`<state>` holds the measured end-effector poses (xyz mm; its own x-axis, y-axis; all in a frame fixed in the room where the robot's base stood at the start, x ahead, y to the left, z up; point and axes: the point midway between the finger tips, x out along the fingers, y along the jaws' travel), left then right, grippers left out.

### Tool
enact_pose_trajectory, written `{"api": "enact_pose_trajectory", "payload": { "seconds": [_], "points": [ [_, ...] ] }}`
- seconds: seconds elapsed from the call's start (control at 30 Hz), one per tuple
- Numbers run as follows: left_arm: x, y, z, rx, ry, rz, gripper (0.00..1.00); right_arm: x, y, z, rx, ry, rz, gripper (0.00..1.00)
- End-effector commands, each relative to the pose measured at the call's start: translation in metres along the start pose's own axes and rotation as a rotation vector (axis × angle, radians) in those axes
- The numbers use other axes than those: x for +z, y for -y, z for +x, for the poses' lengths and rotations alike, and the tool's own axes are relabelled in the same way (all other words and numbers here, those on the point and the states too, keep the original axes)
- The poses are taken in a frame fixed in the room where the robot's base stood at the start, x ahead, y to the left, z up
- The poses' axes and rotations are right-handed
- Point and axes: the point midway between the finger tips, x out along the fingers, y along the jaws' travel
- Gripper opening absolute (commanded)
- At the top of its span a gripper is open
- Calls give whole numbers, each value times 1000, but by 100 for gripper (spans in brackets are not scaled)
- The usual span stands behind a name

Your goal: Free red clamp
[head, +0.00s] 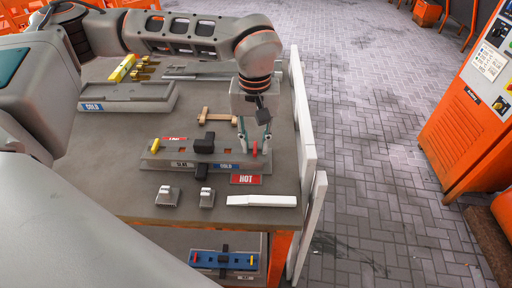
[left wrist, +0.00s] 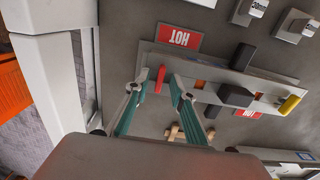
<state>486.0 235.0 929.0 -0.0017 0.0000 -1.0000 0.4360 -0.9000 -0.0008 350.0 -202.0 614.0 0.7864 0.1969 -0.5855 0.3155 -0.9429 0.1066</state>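The red clamp (left wrist: 160,79) is a small upright red piece at one end of the grey fixture plate (left wrist: 210,66); it also shows in the head view (head: 254,149). My left gripper (left wrist: 159,82) points down over that end of the plate. Its two green-sided fingers are apart, one on each side of the red clamp, with gaps visible; in the head view the gripper (head: 255,150) straddles it too. I cannot tell the exact fingertip height. A black block (head: 204,145) and a yellow clamp (head: 155,146) sit further along the plate. My right gripper is not in view.
A red HOT label (head: 247,179) and a white bar (head: 261,200) lie in front of the fixture, with two small grey blocks (head: 167,196) to the left. A wooden piece (head: 217,116) lies behind. A white panel (head: 303,110) borders the table's right edge.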

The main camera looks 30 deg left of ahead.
Motion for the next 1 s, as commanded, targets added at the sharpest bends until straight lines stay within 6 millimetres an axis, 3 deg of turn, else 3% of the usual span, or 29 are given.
{"api": "enact_pose_trajectory", "payload": {
  "seconds": [0.17,0.27,0.3,0.57,0.8,1.0],
  "points": [
    [0,0,-2,1,-2,0,24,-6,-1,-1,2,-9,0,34],
    [0,0,-2,1,-2,0,3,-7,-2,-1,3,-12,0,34],
    [0,0,-1,1,-2,0,0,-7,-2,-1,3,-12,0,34],
    [0,0,-2,1,-1,-44,0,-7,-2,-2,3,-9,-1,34],
    [0,0,-2,0,-1,-325,0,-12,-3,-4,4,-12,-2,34],
    [0,0,-1,0,-1,-423,0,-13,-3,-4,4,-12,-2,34]
  ]
}}
